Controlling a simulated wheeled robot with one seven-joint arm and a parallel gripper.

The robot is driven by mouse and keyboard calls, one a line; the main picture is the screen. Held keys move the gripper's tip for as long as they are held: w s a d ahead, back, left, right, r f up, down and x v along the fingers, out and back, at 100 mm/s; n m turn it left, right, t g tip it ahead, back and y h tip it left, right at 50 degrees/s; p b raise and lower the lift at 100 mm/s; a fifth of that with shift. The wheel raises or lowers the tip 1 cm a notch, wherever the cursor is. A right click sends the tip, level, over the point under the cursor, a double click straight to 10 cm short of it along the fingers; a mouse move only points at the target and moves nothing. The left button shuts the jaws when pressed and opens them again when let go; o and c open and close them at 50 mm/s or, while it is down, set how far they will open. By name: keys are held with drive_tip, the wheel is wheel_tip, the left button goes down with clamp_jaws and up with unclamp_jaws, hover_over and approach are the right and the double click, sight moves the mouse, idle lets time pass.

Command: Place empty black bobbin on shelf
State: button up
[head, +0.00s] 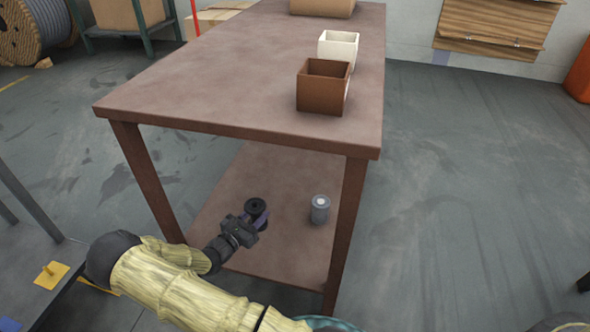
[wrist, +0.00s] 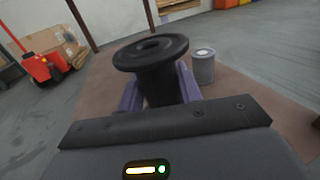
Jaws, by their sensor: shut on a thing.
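The black bobbin (head: 256,206) is between the fingers of my gripper (head: 258,218) over the lower shelf (head: 284,181) of the brown table. In the wrist view the bobbin (wrist: 152,55) is upright, with its wide top flange and centre hole facing up and no wire showing on it. The purple fingers of my gripper (wrist: 160,92) are shut on its body from both sides. Its lower end is hidden behind the gripper, so I cannot tell whether it touches the shelf (wrist: 230,100).
A grey cylinder with a light top (head: 320,209) stands on the shelf to the right of the bobbin. Table legs (head: 345,225) frame the shelf, and the tabletop (head: 230,75) is above. A brown box (head: 323,88) and a white box (head: 338,49) stand on the tabletop.

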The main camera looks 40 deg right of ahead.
drive_tip(key=shift+s+d+f+m+g, duration=0.2)
drive_tip(key=shift+f+m+g, duration=0.1)
drive_tip(key=shift+f+g, duration=0.3)
drive_tip(key=shift+a+f, duration=0.1)
drive_tip(key=shift+f+b, duration=1.95)
drive_tip(key=shift+f, duration=1.15)
drive_tip(key=shift+f+b, duration=1.25)
drive_tip(key=shift+f, duration=0.6)
drive_tip(key=shift+f, duration=0.1)
drive_tip(key=o, duration=1)
drive_tip(key=shift+f, duration=0.1)
